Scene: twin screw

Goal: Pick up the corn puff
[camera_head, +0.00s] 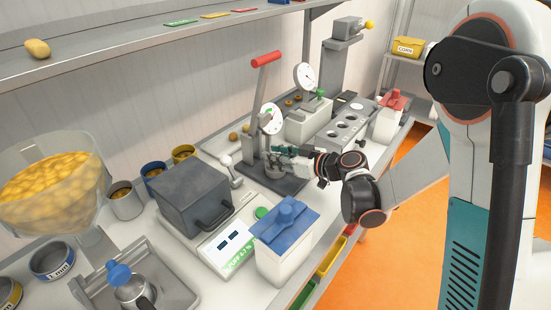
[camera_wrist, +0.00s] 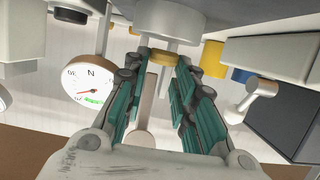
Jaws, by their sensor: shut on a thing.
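My gripper (camera_head: 280,152) reaches in from the right to the press with the red-handled lever (camera_head: 265,61) and round dial. In the wrist view, my gripper (camera_wrist: 163,68) is shut on the corn puff (camera_wrist: 163,57), a small yellow-brown piece between the fingertips. The dial (camera_wrist: 88,83), marked N, stands left of the fingers. In the head view the fingers hide the held puff.
A clear hopper (camera_head: 55,195) of yellow puffs stands at the left. A grey box (camera_head: 193,192) with a handle and a blue-lidded container (camera_head: 284,235) stand near the press. A second gauge (camera_head: 307,77) is behind it. Another puff (camera_head: 37,49) lies on the shelf.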

